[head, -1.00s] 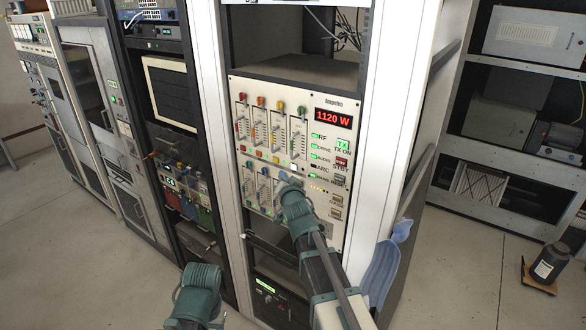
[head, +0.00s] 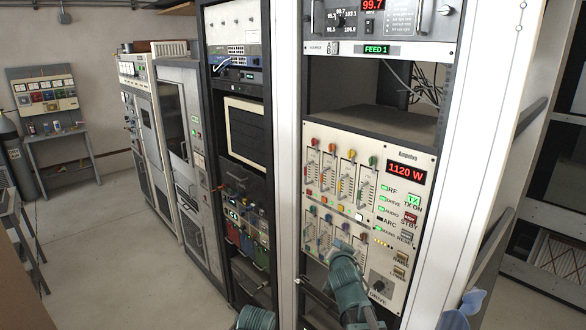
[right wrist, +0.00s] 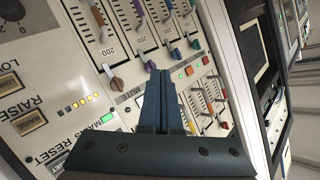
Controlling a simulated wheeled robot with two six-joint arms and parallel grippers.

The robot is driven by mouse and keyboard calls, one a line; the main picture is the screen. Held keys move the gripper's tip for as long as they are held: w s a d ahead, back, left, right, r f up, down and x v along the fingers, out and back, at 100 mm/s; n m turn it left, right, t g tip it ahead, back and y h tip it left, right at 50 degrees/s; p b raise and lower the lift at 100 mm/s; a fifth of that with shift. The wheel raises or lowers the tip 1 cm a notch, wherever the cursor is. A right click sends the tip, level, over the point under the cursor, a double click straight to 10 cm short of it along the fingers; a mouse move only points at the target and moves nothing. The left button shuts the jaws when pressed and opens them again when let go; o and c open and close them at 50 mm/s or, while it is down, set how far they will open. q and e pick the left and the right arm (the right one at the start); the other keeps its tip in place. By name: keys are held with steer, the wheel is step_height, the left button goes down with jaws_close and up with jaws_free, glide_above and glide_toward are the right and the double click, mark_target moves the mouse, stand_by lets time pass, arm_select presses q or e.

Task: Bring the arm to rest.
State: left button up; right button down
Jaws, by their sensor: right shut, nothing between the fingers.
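My right arm reaches up from the bottom of the head view to the white transmitter panel (head: 372,252). My right gripper (head: 340,246) is in front of the lower row of sliders, its tips largely hidden by the wrist. In the right wrist view the dark fingers (right wrist: 162,98) are together and empty, pointing at the panel (right wrist: 60,60) near the coloured slider knobs. I cannot tell whether they touch it. A teal part of my left arm shows at the bottom edge; its gripper is not visible.
The panel's red display (head: 405,172) reads 1120 W, and the TX ON lamp (head: 413,200) is green. An open shelf (head: 375,125) lies above the panel. A white rack post (head: 490,130) stands to the right. Free floor (head: 110,250) lies at the left.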

steer(key=s+a+f+n+g+b, duration=0.3)
steer(key=s+a+f+g, duration=0.1)
steer(key=s+f, duration=0.45)
steer(key=s+a+f+n+g+b, duration=0.25)
steer(key=s+a+f+g, duration=0.2)
steer(key=s+f, duration=0.4)
steer(key=s+a+f+n+g+b, duration=0.1)
steer(key=s+f+n+g, duration=0.1)
steer(key=s, duration=0.3)
steer(key=s+a+f+n+g+b, duration=0.1)
steer(key=s+a+f+n+g, duration=0.1)
steer(key=s, duration=0.3)
steer(key=s+a+f+n+g+y+b, duration=0.1)
steer(key=s+a+f+n+g, duration=0.1)
steer(key=s+f, duration=0.2)
steer(key=shift+s+a, duration=0.15)
steer(key=shift+s, duration=0.3)
